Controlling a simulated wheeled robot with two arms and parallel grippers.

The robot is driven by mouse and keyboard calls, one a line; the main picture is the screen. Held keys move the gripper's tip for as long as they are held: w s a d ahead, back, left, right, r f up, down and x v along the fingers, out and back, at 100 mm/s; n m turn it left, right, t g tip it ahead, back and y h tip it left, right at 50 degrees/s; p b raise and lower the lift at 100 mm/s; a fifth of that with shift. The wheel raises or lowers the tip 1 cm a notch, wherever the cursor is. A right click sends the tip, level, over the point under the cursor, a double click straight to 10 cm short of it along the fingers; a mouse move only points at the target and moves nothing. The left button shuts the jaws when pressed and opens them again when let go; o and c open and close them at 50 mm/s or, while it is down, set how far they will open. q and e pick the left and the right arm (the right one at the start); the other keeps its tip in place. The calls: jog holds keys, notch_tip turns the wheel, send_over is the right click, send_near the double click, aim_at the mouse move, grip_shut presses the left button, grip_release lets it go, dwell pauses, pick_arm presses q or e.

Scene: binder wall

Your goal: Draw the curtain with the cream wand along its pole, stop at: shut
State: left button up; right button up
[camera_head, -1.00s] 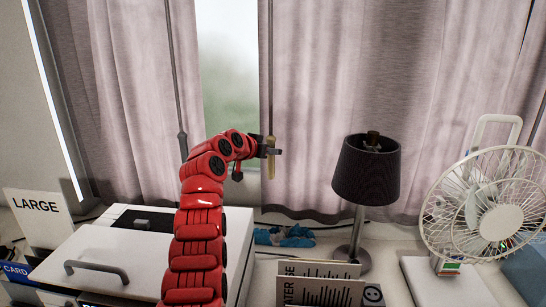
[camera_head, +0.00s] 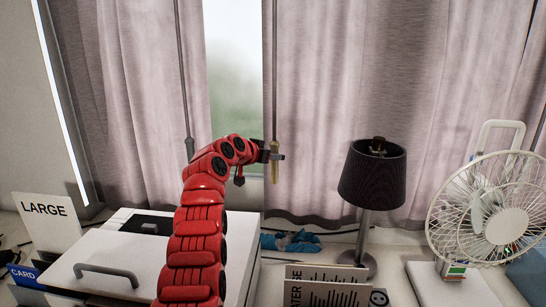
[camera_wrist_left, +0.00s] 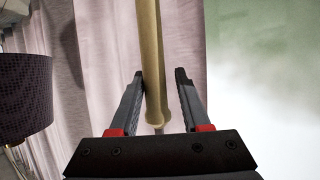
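The cream wand (camera_head: 275,162) hangs upright at the left edge of the right curtain (camera_head: 330,110). A bright window gap (camera_head: 235,90) separates that curtain from the left curtain (camera_head: 130,100). My left gripper (camera_head: 270,153) is at the wand's lower part. In the left wrist view the wand (camera_wrist_left: 152,60) runs between the fingers of my left gripper (camera_wrist_left: 160,82). The wand is close to the left finger, and a gap shows to the right finger, so the gripper is open around it. My right gripper is not in view. The pole is out of view.
A grey wand (camera_head: 187,100) hangs at the left curtain's edge. A dark lamp (camera_head: 372,185) stands right of my gripper, and a white fan (camera_head: 490,210) further right. A white lidded box (camera_head: 110,260), cards (camera_head: 325,290) and blue gloves (camera_head: 290,241) are below.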

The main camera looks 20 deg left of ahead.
pick_arm(q)
jog(key=shift+s, duration=0.1)
jog(key=b+v, duration=0.7)
jog(key=v, duration=1)
jog(key=shift+a+b, duration=0.15)
jog(key=shift+b, duration=0.15)
jog(key=shift+r, duration=0.15)
